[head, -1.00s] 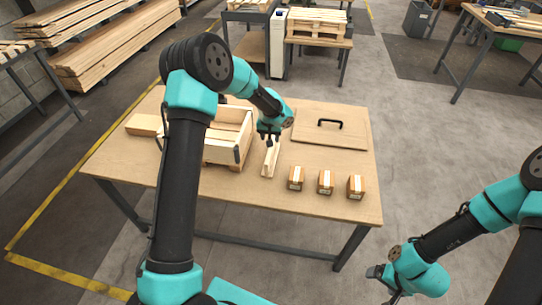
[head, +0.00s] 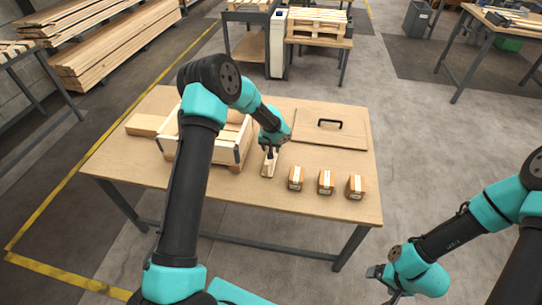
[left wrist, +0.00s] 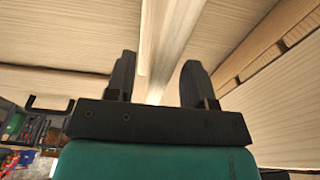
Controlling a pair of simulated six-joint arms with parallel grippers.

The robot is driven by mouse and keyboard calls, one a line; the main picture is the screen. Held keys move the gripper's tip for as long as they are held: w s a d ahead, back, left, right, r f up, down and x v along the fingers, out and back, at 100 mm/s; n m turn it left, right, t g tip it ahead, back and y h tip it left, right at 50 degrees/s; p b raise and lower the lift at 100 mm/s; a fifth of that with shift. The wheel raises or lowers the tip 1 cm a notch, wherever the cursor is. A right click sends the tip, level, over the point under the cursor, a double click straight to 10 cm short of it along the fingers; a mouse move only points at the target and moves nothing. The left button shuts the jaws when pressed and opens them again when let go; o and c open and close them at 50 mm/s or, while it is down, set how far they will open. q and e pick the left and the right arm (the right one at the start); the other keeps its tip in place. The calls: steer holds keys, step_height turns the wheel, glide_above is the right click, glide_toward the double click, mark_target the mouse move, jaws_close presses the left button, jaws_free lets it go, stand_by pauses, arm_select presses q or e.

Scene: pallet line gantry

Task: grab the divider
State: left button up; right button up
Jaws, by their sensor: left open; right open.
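The divider (head: 267,170) is a pale wooden piece standing on the table between the crate and the small boxes. My left gripper (head: 270,152) is right over it and hides much of it. In the left wrist view the divider (left wrist: 160,42) runs between the two open dark fingers (left wrist: 157,82), with a gap visible beside the right finger. Contact cannot be made out. My right gripper (head: 387,284) is open and empty, off the table at the lower right.
An open wooden crate (head: 240,152) stands left of the divider, partly behind my left arm. A wooden lid (head: 345,140) with a black handle lies at the back right. Three small boxes (head: 325,183) line the table (head: 310,211) to the right. A wooden block (head: 143,124) lies at the left.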

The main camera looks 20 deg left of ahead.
arm_select(q)
steer(key=shift+w+f, duration=0.2)
steer(key=shift+f, duration=1.2)
steer(key=shift+c, duration=0.3)
jaws_close()
